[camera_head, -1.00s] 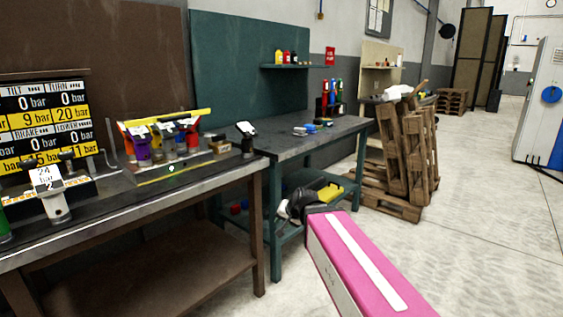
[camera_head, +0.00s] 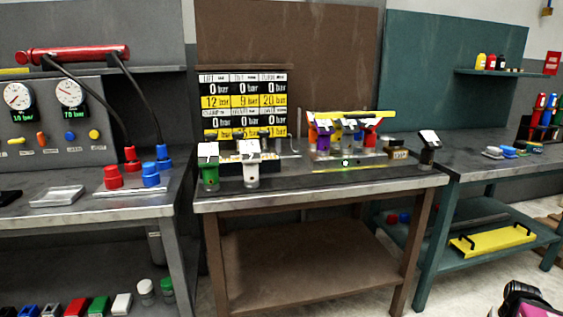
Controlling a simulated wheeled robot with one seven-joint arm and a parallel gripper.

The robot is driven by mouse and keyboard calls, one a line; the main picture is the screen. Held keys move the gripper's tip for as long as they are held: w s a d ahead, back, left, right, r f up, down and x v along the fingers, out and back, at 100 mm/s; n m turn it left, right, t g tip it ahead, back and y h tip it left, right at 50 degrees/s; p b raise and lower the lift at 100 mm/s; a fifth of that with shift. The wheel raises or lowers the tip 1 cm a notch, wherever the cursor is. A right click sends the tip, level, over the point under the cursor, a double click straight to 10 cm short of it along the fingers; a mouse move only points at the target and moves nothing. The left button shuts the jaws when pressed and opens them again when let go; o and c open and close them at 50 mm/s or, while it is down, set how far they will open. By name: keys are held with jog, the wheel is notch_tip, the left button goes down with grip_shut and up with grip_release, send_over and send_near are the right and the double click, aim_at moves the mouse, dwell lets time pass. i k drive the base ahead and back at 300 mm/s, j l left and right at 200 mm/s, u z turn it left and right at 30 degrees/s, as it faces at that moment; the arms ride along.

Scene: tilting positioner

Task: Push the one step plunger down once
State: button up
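Several small upright devices with labelled tops stand on the brown bench (camera_head: 320,192). A green one (camera_head: 209,174) and a white one (camera_head: 250,172) stand at its front left, and a black one (camera_head: 428,150) stands at its right end. Their labels are too small to read, so I cannot tell which is the one step plunger. A rack of purple, yellow and red-orange parts (camera_head: 345,135) stands between them. The black end of my arm, with my gripper (camera_head: 522,297), shows at the bottom right corner, low and well away from the bench top. Its fingers cannot be made out.
A display board (camera_head: 244,104) with bar readings stands behind the plungers. The left bench carries gauges (camera_head: 69,93), a red knob (camera_head: 112,176) and a blue knob (camera_head: 151,174). The teal bench (camera_head: 480,165) is at right, with a yellow tray (camera_head: 492,240) on its lower shelf.

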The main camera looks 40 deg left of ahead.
aim_at(210, 137)
jog(key=u, duration=2.2)
